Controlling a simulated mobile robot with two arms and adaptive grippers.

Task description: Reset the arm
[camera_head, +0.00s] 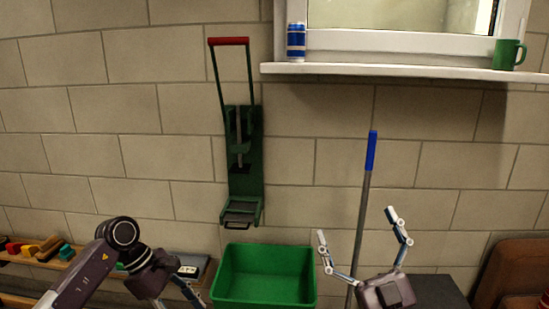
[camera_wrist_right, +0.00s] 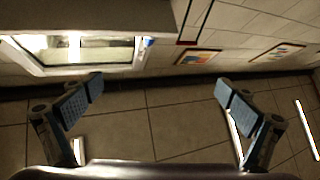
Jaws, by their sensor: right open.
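My right gripper (camera_head: 356,228) is at the lower right of centre in the head view, fingers pointing up and spread wide. It is empty, in front of the block wall and beside the blue-tipped pole. In the right wrist view its two fingers (camera_wrist_right: 160,98) are far apart with nothing between them. My left arm comes in at the lower left. Only part of my left gripper (camera_head: 185,288) shows at the bottom edge, near the green bin, and its opening cannot be made out.
A green bin (camera_head: 262,246) stands at bottom centre, below a green wall-mounted press with a red handle (camera_head: 228,42). A pole with a blue end (camera_head: 371,150) stands upright. A can (camera_head: 296,42) and green mug (camera_head: 508,55) sit on the windowsill (camera_head: 400,71). Coloured blocks (camera_head: 40,248) lie left.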

